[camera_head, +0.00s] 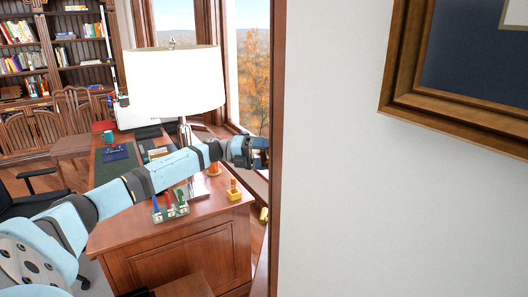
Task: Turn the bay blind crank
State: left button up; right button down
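My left arm reaches in from the left, across the desk, toward the bay window (253,70). My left gripper (260,153) is at the near edge of the dark wood trim (278,130), at about the height of the window sill. Its fingers are small and partly cut off by the trim, so I cannot tell whether they are open or hold anything. I cannot make out the blind crank; the trim may hide it. My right gripper is not in view.
A wooden desk (180,255) stands below my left arm, with a white-shaded lamp (172,80), a small yellow holder (234,195) and a pen stand (171,210). A white wall (390,210) with a framed picture (450,125) fills the right. Bookshelves (75,50) stand at the back left.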

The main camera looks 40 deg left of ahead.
pick_arm(q)
jog(key=shift+w+a+n+p, duration=0.2)
jog(key=shift+n+p, duration=0.25)
jog(key=shift+n, duration=0.5)
jog(key=shift+w+a+n+p, duration=0.15)
jog(key=shift+n+p, duration=0.3)
jog(key=shift+n, duration=0.5)
jog(key=shift+d, duration=0.1)
jog(key=o, duration=0.9)
jog(key=shift+c, duration=0.2)
jog(key=shift+f, duration=0.1)
jog(key=b+v, duration=0.3)
jog(key=v, duration=1)
jog(key=shift+s+a+b, duration=0.2)
jog(key=shift+a+b, duration=0.1)
jog(key=shift+a, duration=0.05)
